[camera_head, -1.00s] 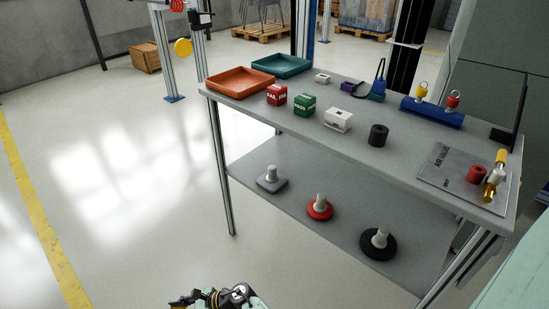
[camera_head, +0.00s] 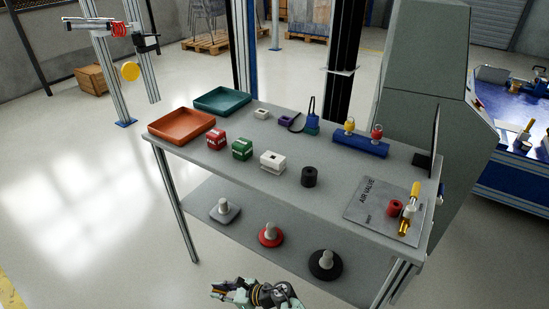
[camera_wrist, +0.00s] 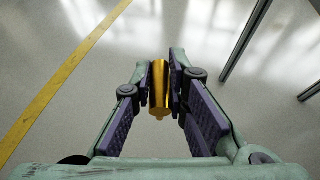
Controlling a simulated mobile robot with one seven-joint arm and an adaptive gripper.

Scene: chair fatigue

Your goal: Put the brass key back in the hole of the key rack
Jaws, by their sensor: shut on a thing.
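My gripper (camera_wrist: 158,88) is shut on the brass key (camera_wrist: 159,108), a gold piece upright between the two fingers in the wrist view. In the head view my gripper (camera_head: 222,291) shows at the bottom edge, in front of the grey table and below its top. A long blue block (camera_head: 361,149), which looks like the key rack, lies at the table's back right. A yellow-topped key and a red-topped key (camera_head: 377,133) stand in it. Its holes are too small to make out.
The table (camera_head: 330,183) also bears an orange tray (camera_head: 181,141), a teal tray (camera_head: 222,111), red and green cubes, a white block, a black cylinder (camera_head: 309,177) and a valve plate (camera_head: 362,209). A lower shelf holds several knobbed discs. A dark upright panel stands at the right end.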

